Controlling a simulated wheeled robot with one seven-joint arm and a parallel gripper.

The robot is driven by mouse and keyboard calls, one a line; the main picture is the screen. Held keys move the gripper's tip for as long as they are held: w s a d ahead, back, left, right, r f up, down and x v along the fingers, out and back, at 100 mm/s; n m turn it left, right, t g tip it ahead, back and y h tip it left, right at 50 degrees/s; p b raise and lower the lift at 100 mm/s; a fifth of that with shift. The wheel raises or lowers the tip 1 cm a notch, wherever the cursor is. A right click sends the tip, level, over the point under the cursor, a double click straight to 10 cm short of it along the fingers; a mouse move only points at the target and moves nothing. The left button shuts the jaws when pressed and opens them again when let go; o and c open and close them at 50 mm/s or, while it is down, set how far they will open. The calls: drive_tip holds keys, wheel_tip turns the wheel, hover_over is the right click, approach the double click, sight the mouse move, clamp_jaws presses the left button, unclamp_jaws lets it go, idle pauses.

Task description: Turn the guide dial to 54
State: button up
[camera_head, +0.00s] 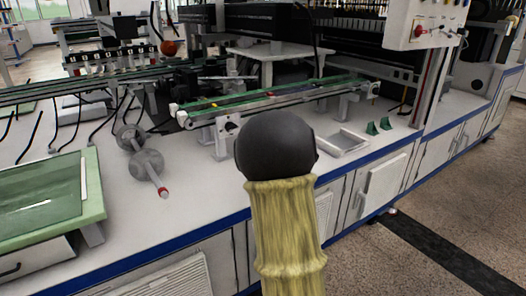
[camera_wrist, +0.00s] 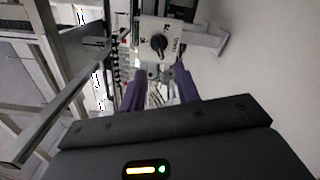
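The guide dial (camera_wrist: 158,43) shows in the wrist view as a black round knob on a white plate with dark markings too small to read. Its pointer setting cannot be told. My gripper (camera_wrist: 160,76) has two purple fingers, spread apart with nothing held between them. The dial lies ahead of the fingertips, beyond them in the picture and apart from them as far as I can see. In the head view my arm, with its dark rounded joint and yellow sleeve, covers the middle of the bench, and the gripper is hidden. I cannot pick out the dial for sure there.
A green-topped rail (camera_head: 270,97) runs across the white bench. Grey dumbbell-shaped parts (camera_head: 147,165) lie left of my arm. A shallow white tray (camera_head: 343,143) and small green brackets (camera_head: 379,126) stand to the right. A green-framed panel (camera_head: 45,195) is at the left.

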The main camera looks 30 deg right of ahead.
drive_tip(key=s+p, duration=0.1)
drive_tip(key=s, duration=0.7)
drive_tip(key=shift+s+d, duration=0.15)
drive_tip(key=shift+s, duration=0.05)
drive_tip(key=shift+p, duration=0.3)
drive_tip(key=s+a+f+m+g+p, duration=0.2)
drive_tip(key=s+a+m+g+p, duration=0.4)
drive_tip(key=s+a+m+g, duration=0.35)
drive_tip(key=s+a+f+m+g+p, duration=0.2)
drive_tip(key=s+a+m+g+p, duration=0.4)
drive_tip(key=s+a+m, duration=0.55)
wheel_tip(320, 180, up, 37)
drive_tip(key=w+m+p, duration=0.1)
drive_tip(key=p, duration=3.6)
drive_tip(key=shift+w+m+h, duration=0.3)
drive_tip(key=shift+w, duration=0.1)
drive_tip(key=shift+f, duration=0.15)
